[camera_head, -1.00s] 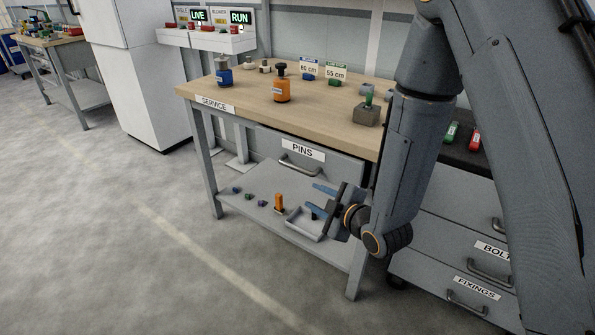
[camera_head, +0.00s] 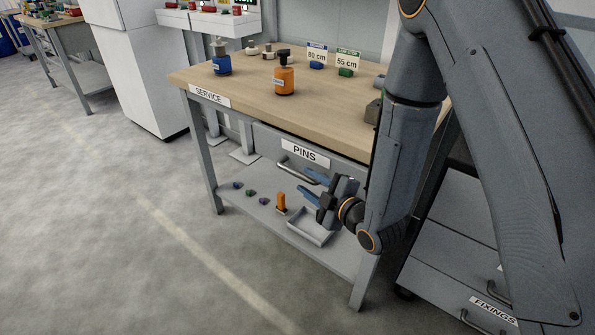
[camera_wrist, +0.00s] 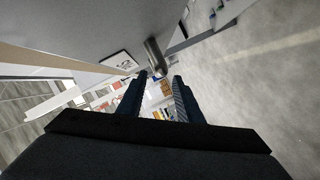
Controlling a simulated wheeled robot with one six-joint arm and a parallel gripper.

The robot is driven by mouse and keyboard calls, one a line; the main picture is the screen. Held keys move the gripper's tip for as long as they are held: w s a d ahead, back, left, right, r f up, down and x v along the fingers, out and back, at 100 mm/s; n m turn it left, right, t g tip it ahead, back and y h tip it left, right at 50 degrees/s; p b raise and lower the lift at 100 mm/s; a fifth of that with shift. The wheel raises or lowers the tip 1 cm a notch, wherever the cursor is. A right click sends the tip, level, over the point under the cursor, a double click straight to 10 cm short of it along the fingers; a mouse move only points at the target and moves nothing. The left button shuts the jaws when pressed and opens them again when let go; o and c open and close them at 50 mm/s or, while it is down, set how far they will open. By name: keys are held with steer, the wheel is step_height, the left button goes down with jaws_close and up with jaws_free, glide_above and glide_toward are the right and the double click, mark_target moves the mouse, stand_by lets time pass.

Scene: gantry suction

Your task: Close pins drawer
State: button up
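The pins drawer (camera_head: 266,141) is under the front of the wooden bench, a grey front with a "PINS" label (camera_head: 304,153) and a bar handle (camera_head: 297,171). From these views I cannot tell how far it stands open. My gripper (camera_head: 306,181) is open and empty, its two blue fingers pointing left close to the right end of the handle. In the wrist view the handle (camera_wrist: 155,57) shows just beyond the fingertips (camera_wrist: 159,80), apparently not between them. The gripper hides the right part of the drawer front.
The bench top (camera_head: 245,93) holds an orange bottle (camera_head: 284,81), a blue bottle (camera_head: 221,63) and small parts. The lower shelf holds a tray (camera_head: 312,233) and an orange item (camera_head: 281,203). A drawer cabinet (camera_head: 440,265) stands right. Floor at left is clear.

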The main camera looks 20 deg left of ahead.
mark_target(302, 178)
steer(key=shift+x, duration=3.15)
jaws_close()
